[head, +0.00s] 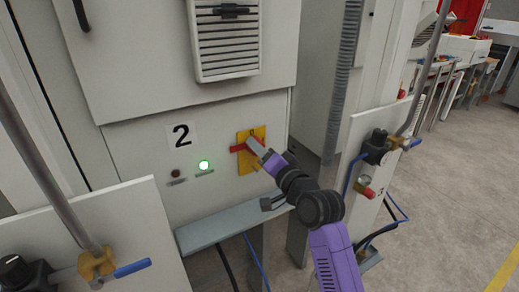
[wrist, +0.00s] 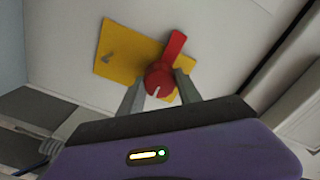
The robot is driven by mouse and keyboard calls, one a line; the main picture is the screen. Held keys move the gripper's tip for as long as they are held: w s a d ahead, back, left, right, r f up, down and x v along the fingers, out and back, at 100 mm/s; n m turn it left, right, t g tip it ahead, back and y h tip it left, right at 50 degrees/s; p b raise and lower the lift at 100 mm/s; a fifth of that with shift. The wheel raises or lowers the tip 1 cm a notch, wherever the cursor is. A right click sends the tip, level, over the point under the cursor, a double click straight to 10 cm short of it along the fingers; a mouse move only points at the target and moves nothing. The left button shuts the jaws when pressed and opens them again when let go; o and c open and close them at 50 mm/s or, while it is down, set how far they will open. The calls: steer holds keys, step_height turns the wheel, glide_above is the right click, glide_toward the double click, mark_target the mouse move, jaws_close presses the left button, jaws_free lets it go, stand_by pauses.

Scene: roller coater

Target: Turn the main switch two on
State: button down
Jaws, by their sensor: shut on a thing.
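In the head view my gripper (head: 258,150) is at the plate and covers part of the handle. In the wrist view the red handle (wrist: 160,78) sits between my two gripper fingers (wrist: 158,88), which are shut on it. The handle's long end points up and slightly right there, across the yellow plate (wrist: 128,54). A white mark shows on its round hub.
A grey ledge (head: 225,228) juts out below. Side panels with pipes and valves (head: 376,148) stand at both sides. Open floor (head: 450,215) lies to the right.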

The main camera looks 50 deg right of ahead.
steer(key=c, duration=0.8)
jaws_free()
steer(key=shift+s, duration=0.1)
steer(key=b+v, duration=0.1)
steer(key=v, duration=0.6)
steer(key=shift+s+a+b, duration=0.1)
steer(key=shift+s+b, duration=0.2)
steer(key=shift+b, duration=0.1)
